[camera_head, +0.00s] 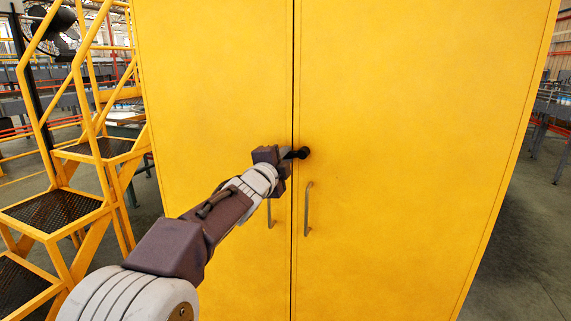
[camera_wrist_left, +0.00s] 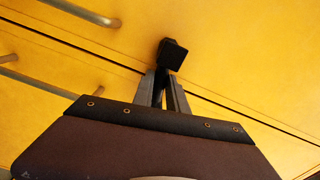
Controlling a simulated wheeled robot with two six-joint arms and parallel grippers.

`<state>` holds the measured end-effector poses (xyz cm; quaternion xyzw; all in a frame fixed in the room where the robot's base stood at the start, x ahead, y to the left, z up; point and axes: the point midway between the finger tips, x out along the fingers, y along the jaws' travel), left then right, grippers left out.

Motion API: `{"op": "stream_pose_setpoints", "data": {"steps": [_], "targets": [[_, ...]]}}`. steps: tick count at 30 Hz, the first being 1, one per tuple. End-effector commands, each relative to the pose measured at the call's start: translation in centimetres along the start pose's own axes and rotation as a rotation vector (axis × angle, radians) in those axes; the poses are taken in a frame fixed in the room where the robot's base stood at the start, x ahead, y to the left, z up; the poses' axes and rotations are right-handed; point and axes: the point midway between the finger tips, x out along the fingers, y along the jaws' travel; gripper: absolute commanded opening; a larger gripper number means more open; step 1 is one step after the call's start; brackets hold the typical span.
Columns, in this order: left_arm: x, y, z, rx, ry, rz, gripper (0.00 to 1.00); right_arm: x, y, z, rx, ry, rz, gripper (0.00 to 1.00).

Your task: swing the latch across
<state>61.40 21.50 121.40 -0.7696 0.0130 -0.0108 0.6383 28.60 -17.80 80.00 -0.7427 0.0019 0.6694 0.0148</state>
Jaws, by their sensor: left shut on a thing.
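The latch is a small black piece (camera_head: 303,153) on the yellow cabinet (camera_head: 400,120), beside the seam between its two doors. In the left wrist view the latch shows as a dark block (camera_wrist_left: 172,54) with a narrow part running down between my fingers. My left gripper (camera_head: 288,155) reaches in from the left and is shut on the latch at the seam. In the left wrist view its two fingers (camera_wrist_left: 161,88) stand on either side of the latch's dark narrow part. The gripper hides part of the latch. My right gripper is not in view.
Two upright door handles stand below the latch, one on the right door (camera_head: 308,208) and one on the left door (camera_head: 271,213). A yellow stair platform (camera_head: 85,150) stands close at the left. Open floor (camera_head: 525,250) shows at the right.

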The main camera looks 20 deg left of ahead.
Motion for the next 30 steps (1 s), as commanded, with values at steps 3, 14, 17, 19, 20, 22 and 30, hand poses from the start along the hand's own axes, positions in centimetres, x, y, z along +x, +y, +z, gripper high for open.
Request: {"op": "stream_pose_setpoints", "data": {"steps": [3,14,17,19,20,22,30], "targets": [[0.01,-0.27,-0.01,0.069,0.000,0.000,0.00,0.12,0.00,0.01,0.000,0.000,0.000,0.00],[0.01,-0.81,-0.11,0.187,0.001,0.000,0.00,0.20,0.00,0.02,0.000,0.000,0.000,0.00],[0.01,-0.87,-0.13,0.199,0.001,0.000,0.00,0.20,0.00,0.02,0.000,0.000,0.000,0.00],[0.00,-0.89,-0.14,0.203,0.001,0.000,0.00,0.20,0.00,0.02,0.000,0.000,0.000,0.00],[0.00,-0.89,-0.14,0.205,0.001,0.000,0.00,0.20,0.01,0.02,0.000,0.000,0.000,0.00],[0.00,-0.90,-0.14,0.206,0.001,0.000,0.00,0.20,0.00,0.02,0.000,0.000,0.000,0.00],[0.00,-0.93,-0.14,0.206,0.001,-0.001,0.26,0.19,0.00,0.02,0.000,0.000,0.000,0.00]]}}
